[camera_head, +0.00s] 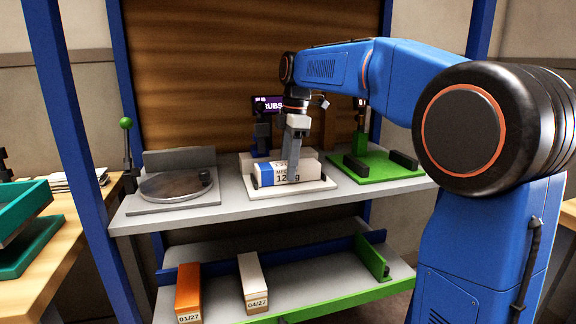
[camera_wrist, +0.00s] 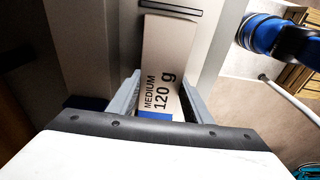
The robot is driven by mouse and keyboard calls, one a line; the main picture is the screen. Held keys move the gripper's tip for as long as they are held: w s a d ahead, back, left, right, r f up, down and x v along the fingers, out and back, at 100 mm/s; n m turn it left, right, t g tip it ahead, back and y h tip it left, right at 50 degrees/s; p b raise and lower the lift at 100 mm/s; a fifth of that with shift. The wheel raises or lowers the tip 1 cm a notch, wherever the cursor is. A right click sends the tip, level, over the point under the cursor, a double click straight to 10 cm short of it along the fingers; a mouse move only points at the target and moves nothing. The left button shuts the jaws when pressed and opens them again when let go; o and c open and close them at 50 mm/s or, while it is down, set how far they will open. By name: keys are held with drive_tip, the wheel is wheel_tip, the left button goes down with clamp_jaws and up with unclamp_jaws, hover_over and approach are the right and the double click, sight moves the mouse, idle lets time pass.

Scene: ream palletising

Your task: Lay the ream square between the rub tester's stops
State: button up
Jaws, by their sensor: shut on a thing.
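The ream (camera_head: 270,175) is a pale block with a blue band, printed "MEDIUM 120 g" in the wrist view (camera_wrist: 166,60). My gripper (camera_head: 296,170) is shut on it from above, with one finger on each long side in the wrist view (camera_wrist: 162,95). The ream is at the pale plate of the rub tester (camera_head: 318,187), whose display (camera_head: 268,103) shows letters like "RUBS". I cannot tell whether it rests on the plate or hangs just above. Other stops are hidden or unclear.
Left on the same shelf (camera_head: 228,205) is a device with a round grey plate (camera_head: 170,186). A green stand (camera_head: 385,168) with two dark blocks is close on the right. The lower shelf holds an orange pack (camera_head: 188,288) and a whitish pack (camera_head: 251,278).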

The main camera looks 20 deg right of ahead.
drive_tip(key=o, duration=1.5)
drive_tip(key=shift+f, duration=0.1)
drive_tip(key=r, duration=0.4)
drive_tip(key=d+r, duration=0.1)
drive_tip(key=r, duration=0.7)
drive_tip(key=shift+d, duration=0.2)
drive_tip(key=s+d+f+m+t, duration=0.1)
drive_tip(key=s+d+f+m, duration=0.1)
drive_tip(key=s+f+m, duration=0.4)
drive_tip(key=s+d+f+m+t+h, duration=0.1)
drive_tip(key=s+f+m, duration=0.5)
drive_tip(key=s+f, duration=0.9)
drive_tip(key=s+d+f+m+t, duration=0.2)
drive_tip(key=s+f+m, duration=0.4)
drive_tip(key=s+f, duration=0.4)
drive_tip(key=shift+s+d+f+t, duration=0.15)
drive_tip(key=shift+s+f+t, duration=0.05)
drive_tip(key=shift+s, duration=0.4)
drive_tip(key=shift+s+d+f+t, duration=0.15)
drive_tip(key=shift+s+t, duration=0.05)
drive_tip(key=shift+s, duration=0.4)
